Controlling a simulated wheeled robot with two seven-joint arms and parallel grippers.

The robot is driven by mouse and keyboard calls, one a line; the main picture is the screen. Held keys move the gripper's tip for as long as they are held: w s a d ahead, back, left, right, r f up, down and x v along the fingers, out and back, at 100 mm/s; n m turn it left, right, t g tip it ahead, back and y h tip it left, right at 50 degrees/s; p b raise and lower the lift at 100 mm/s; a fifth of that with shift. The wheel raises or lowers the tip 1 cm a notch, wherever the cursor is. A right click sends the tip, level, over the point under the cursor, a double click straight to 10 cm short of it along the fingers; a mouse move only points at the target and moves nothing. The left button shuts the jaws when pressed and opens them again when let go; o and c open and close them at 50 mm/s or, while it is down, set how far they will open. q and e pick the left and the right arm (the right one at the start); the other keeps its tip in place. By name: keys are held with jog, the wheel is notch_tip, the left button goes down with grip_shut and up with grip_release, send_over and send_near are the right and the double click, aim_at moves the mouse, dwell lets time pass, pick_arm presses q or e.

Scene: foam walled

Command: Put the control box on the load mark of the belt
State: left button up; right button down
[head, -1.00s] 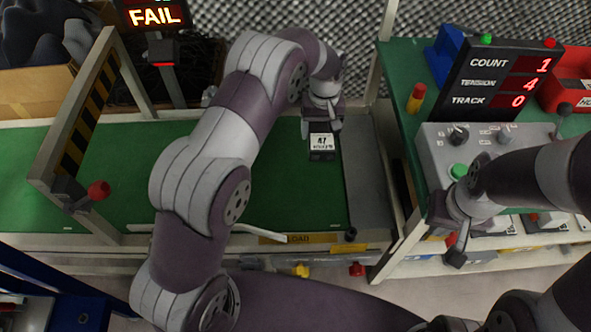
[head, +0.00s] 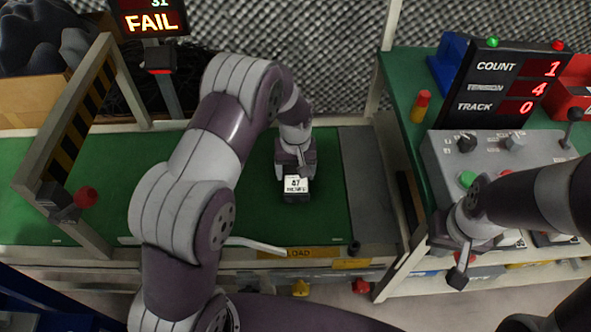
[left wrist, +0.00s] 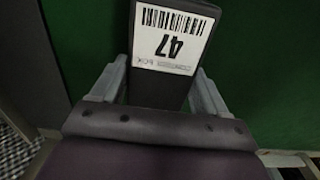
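The control box (head: 296,190) is dark with a white label reading 47. My left gripper (head: 296,170) is shut on it, over the green belt (head: 255,210). In the left wrist view the box (left wrist: 160,85) sits between the two grey fingers (left wrist: 165,90). The box is above or on the belt; I cannot tell if it touches. A yellow LOAD label (head: 300,253) is on the belt's front rail, just in front of the box. My right gripper (head: 452,258) hangs by the front of the grey console; its finger opening is unclear.
A sign (head: 150,20) reads FAIL. A counter display (head: 510,85) and grey console (head: 445,155) stand on the right table. Belt between gate and my left arm is clear.

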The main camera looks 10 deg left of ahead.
aim_at(295, 171)
pick_arm(q)
jog(key=o, duration=0.4)
jog(key=shift+r, duration=0.15)
notch_tip(295, 171, up, 12)
jog(key=p, duration=0.5)
jog(key=s+a+r+m, duration=0.1)
jog(key=s+r, duration=0.1)
jog(key=s, duration=0.4)
jog(key=s+a+r+m+t, duration=0.1)
jog(key=s+a, duration=0.1)
jog(key=s, duration=0.4)
jog(key=s+a+r+m, duration=0.1)
jog(key=s+r, duration=0.1)
jog(key=s, duration=0.5)
jog(key=shift+a+r, duration=0.15)
jog(key=shift+r, duration=0.15)
